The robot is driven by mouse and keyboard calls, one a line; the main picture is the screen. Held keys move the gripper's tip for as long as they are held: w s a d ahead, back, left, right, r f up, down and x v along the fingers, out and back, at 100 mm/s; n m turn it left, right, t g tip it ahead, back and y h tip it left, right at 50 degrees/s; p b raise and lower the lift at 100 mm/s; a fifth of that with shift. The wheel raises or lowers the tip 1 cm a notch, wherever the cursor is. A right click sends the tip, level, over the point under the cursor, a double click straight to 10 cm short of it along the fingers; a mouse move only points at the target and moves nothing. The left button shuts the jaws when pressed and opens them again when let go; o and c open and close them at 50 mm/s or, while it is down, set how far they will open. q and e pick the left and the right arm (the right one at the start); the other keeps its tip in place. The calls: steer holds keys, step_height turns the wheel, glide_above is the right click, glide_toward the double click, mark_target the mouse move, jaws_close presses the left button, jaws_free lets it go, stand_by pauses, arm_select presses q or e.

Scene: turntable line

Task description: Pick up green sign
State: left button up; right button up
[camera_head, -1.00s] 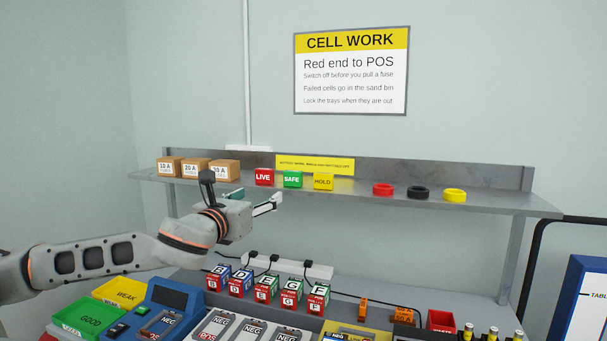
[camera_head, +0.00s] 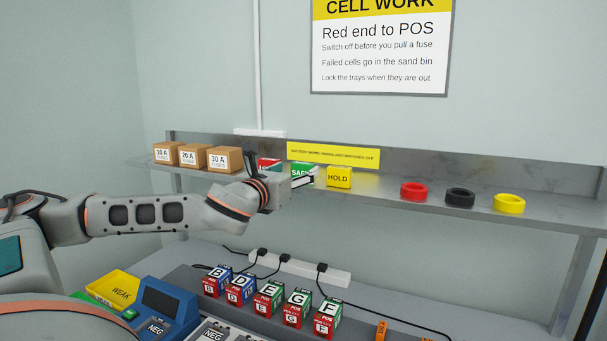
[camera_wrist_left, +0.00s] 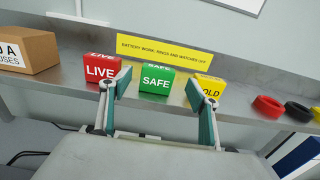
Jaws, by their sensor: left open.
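The green SAFE sign (camera_head: 302,170) stands on the shelf between the red LIVE sign (camera_head: 269,164) and the yellow HOLD sign (camera_head: 339,177). In the head view my left gripper (camera_head: 306,181) is in front of it and covers its lower part. In the left wrist view the green sign (camera_wrist_left: 156,79) shows upright, with my left gripper (camera_wrist_left: 159,98) open and its fingers to either side of the sign's width. The left finger overlaps the edge of the red sign (camera_wrist_left: 101,70), the right finger the yellow sign (camera_wrist_left: 209,88). My right gripper is not seen.
Several cardboard fuse boxes (camera_head: 224,159) stand left on the shelf (camera_head: 380,187). Red (camera_head: 413,192), black (camera_head: 460,198) and yellow rings (camera_head: 509,203) lie to the right. Below are several labelled cells (camera_head: 268,297) and a white power strip (camera_head: 300,268).

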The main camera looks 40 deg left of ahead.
mark_target(300, 166)
arm_select(q)
steer(key=shift+x, duration=2.9)
steer(key=shift+a, duration=0.1)
steer(key=c, duration=1.2)
